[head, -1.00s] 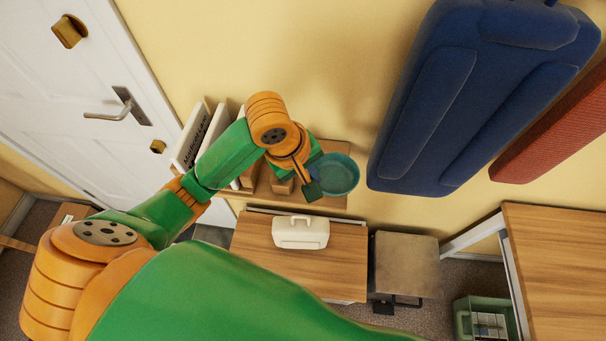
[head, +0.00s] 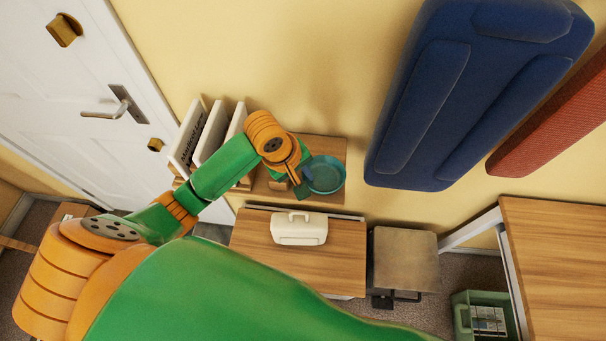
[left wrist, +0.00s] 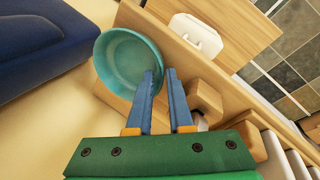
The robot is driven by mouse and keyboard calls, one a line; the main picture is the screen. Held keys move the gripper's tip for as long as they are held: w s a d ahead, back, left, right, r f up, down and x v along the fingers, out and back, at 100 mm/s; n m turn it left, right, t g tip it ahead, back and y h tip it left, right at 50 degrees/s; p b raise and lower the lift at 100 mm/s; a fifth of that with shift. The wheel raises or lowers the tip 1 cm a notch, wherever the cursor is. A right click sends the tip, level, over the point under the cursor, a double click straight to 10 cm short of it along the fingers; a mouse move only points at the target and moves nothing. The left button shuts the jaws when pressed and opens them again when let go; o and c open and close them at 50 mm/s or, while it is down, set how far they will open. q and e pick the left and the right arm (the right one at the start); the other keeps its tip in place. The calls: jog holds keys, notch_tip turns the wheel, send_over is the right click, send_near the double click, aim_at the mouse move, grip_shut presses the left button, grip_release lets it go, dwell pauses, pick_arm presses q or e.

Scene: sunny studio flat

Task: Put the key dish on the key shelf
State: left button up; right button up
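The key dish (head: 325,175) is a round teal bowl at the right end of the wooden wall shelf (head: 328,146). In the left wrist view the dish (left wrist: 122,62) looks roughly level over the shelf (left wrist: 190,62); I cannot tell whether its base touches the board. My left gripper (head: 301,188) is at the dish's left side. In the left wrist view its blue fingers (left wrist: 160,72) straddle the near rim, with a narrow gap between them, and appear closed on it. My right gripper is out of view.
White binders (head: 208,135) stand on the shelf's left part, with small wooden blocks (left wrist: 205,100) beside the fingers. Below is a wooden cabinet top (head: 340,255) with a white case (head: 299,228). A blue padded panel (head: 465,90) hangs to the right.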

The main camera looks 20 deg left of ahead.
pick_arm(q)
jog(key=v, duration=1.2)
jog(key=shift+r, duration=0.1)
